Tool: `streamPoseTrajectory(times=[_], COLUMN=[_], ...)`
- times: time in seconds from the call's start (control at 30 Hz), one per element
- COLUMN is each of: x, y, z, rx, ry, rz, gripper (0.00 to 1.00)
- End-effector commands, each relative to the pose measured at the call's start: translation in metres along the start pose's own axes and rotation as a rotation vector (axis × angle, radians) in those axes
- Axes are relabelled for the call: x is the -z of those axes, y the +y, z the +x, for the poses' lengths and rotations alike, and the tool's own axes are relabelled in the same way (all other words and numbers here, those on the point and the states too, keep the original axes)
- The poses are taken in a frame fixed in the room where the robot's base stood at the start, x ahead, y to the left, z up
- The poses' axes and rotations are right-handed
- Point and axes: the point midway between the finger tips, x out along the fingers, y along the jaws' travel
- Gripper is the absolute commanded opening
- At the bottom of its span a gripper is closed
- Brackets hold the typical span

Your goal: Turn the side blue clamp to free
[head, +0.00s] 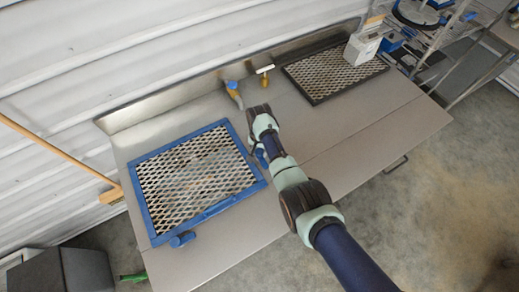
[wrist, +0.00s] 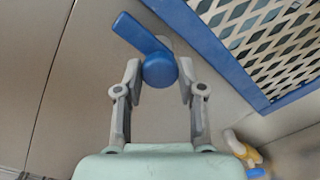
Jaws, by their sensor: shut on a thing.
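The side blue clamp (wrist: 142,36) has a round knob and a flat handle. In the wrist view the handle points up and left, angled away from the blue-framed mesh screen (wrist: 206,45). My gripper (wrist: 159,78) has its two grey fingers on either side of the round knob and is shut on it. In the head view the clamp (head: 261,158) shows in part beside the right edge of the screen's blue frame (head: 243,155), partly hidden by my arm. My fingertips are hidden there.
A second blue clamp (head: 182,239) sits at the screen's front edge. A tap with a blue handle (head: 232,88) and a brass valve (head: 265,78) stand behind. A dark-framed mesh (head: 318,97) with a pale box (head: 362,47) lies at the back right. The metal bench (head: 345,135) is otherwise clear.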

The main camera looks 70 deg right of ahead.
Motion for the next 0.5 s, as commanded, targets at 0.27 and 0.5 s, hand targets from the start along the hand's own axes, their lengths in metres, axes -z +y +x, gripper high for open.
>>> streamPoseTrajectory(times=[0.27, 0.5], x=[0.0, 0.0], y=[-0.0002, -0.0002], z=[-0.0007, -0.0006], rx=[0.0, 0.0], ry=[0.0, 0.0], rz=[-0.05, -0.054], gripper=[0.04, 0.04])
